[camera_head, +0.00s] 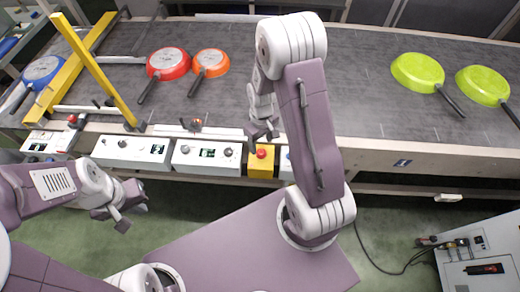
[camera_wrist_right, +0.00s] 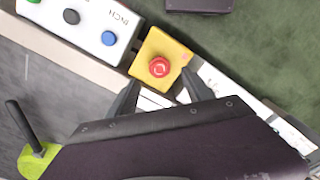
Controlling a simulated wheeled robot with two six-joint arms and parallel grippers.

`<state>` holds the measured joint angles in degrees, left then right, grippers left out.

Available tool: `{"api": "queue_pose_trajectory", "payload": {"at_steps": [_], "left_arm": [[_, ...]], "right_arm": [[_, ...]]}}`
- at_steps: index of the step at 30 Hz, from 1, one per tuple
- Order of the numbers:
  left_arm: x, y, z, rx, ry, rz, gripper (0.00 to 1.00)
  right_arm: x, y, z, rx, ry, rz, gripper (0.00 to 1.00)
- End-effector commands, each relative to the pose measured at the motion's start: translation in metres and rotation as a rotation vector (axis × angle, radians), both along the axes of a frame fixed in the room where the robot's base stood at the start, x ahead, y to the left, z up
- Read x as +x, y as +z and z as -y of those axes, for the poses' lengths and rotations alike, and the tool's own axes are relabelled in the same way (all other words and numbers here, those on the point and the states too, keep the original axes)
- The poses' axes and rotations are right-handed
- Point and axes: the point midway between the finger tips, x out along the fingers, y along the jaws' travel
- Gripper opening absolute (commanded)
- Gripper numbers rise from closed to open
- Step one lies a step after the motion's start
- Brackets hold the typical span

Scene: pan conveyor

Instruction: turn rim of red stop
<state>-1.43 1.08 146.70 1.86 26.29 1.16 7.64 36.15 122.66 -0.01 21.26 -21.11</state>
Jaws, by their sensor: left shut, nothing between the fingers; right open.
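The red stop is a round red mushroom button on a yellow box (camera_head: 259,169) at the front edge of the conveyor. Its button (camera_head: 262,153) faces up, and it also shows in the right wrist view (camera_wrist_right: 159,67). My right gripper (camera_head: 262,133) is open and empty, just behind and above the button in the head view. In the right wrist view its two fingertips (camera_wrist_right: 159,80) point toward the yellow box, one to each side, apart from the button's rim. My left gripper (camera_head: 132,209) is shut and empty, low at the left, away from the stop.
A white control box (camera_head: 206,158) with knobs and a display stands left of the yellow box. Red (camera_head: 168,63), orange (camera_head: 211,62) and green pans (camera_head: 417,72) lie on the dark belt (camera_head: 350,90). A yellow gate (camera_head: 95,68) stands over the left part.

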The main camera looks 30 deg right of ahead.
Motion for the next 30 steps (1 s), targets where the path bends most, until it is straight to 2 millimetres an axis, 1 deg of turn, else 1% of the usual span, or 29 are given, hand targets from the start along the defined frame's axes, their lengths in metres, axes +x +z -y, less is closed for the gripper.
{"api": "queue_pose_trajectory", "payload": {"at_steps": [1,3,6,9,12,18,19,25,30], "left_arm": [[0.0,-0.001,0.0,0.0,0.0,0.0,0.0],[0.0,-0.001,0.0,0.0,0.0,0.0,0.0],[0.0,-0.001,0.0,0.0,0.0,0.0,0.0],[0.0,-0.001,0.0,0.0,0.0,0.001,0.0],[0.0,-0.001,0.0,0.0,0.0,0.001,0.0],[0.0,-0.001,0.0,0.0,0.0,0.0,0.0],[0.0,-0.001,0.0,0.0,0.0,0.0,0.0],[0.0,-0.001,0.0,0.0,0.0,0.0,0.0],[0.0,0.0,0.0,0.0,0.0,0.0,0.0]], "right_arm": [[-0.002,-0.012,0.0,0.001,0.0,-0.006,0.59],[-0.001,-0.027,0.0,0.001,0.0,-0.004,0.59],[-0.001,-0.044,0.0,0.001,0.0,-0.004,0.59],[0.0,-0.055,0.0,0.0,0.0,-0.001,0.59],[0.0,-0.06,0.0,0.0,0.0,0.001,0.59],[0.0,-0.06,0.0,-0.001,0.0,0.002,0.59],[0.0,-0.06,0.0,-0.001,0.0,0.002,0.57],[0.0,-0.06,0.0,0.0,0.0,0.001,0.01],[0.0,-0.06,0.0,0.0,-0.006,0.0,0.0]]}}
